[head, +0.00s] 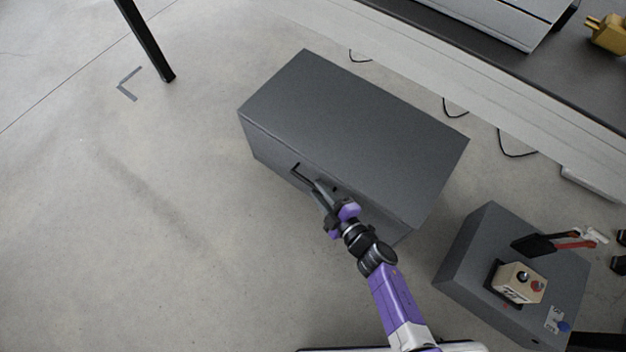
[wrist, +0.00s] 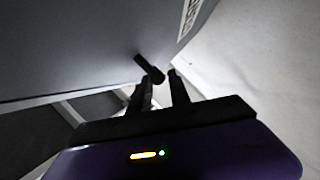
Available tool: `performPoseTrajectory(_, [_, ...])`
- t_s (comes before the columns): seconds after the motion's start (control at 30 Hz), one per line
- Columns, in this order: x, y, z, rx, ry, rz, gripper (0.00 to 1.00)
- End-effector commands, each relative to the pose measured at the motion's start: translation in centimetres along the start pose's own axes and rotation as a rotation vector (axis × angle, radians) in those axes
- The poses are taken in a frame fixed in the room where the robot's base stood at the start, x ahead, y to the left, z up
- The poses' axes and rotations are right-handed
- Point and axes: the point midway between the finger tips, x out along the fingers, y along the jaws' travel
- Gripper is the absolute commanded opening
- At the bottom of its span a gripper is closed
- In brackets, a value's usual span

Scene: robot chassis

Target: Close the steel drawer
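The steel drawer unit is a dark grey box (head: 350,110) on the floor in the middle of the head view. A dark bar handle (head: 296,168) stands out from its front face; the handle also shows in the wrist view (wrist: 149,69). I see no clear gap around the drawer front, and my arm hides part of it. My gripper (head: 308,184) is at the front face, close to the handle. In the wrist view my gripper (wrist: 161,80) has its two fingers apart, with the handle's end at the fingertips, nearer the left one. I cannot tell whether they touch.
A smaller grey box (head: 460,250) stands at the right, with a beige button box (head: 519,283) and a red-black tool (head: 550,244) on it. A black post (head: 147,42) stands at upper left. A long bench runs along the upper right. The left floor is clear.

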Motion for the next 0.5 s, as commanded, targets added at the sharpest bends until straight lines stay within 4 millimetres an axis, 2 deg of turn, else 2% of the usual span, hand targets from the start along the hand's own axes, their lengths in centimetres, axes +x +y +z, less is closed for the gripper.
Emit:
performPoseTrajectory(0.03, [-1.0,0.3,-0.2,0.0,-0.002,-0.001,0.23])
performPoseTrajectory(0.2, [-2.9,0.0,-0.1,-0.001,0.0,-0.003,0.23])
performPoseTrajectory(0.5, [-3.5,-0.2,0.0,-0.002,0.001,-0.002,0.23])
